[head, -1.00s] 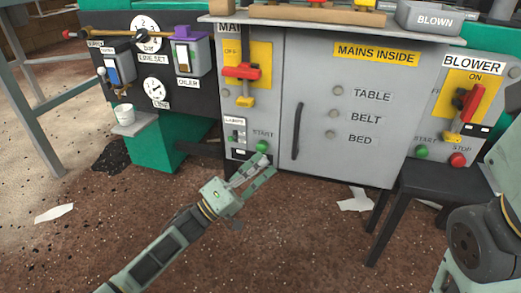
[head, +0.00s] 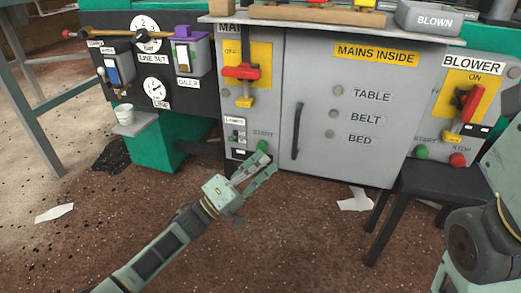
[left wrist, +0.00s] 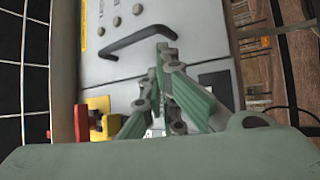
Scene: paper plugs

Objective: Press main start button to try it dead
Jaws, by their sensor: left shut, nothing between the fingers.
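The main panel's green start button (head: 262,146) sits under the START label, low on the grey cabinet's left section (head: 236,122). My left gripper (head: 264,163) is shut and empty, with its fingertips just below the button in the head view. I cannot tell whether they touch it. In the left wrist view, the fingers (left wrist: 165,55) point at the cabinet face and no green button can be made out. The red main switch handle (head: 241,71) with a yellow tag (head: 245,102) is above the button. My right gripper is out of view.
The cabinet door has a black handle (head: 298,131) right of the button. The blower panel (head: 466,107) at right has its own green start (head: 421,152) and red stop (head: 458,160) buttons. A dark stool (head: 428,184) stands below it. Gauges and a cup (head: 124,115) are at left.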

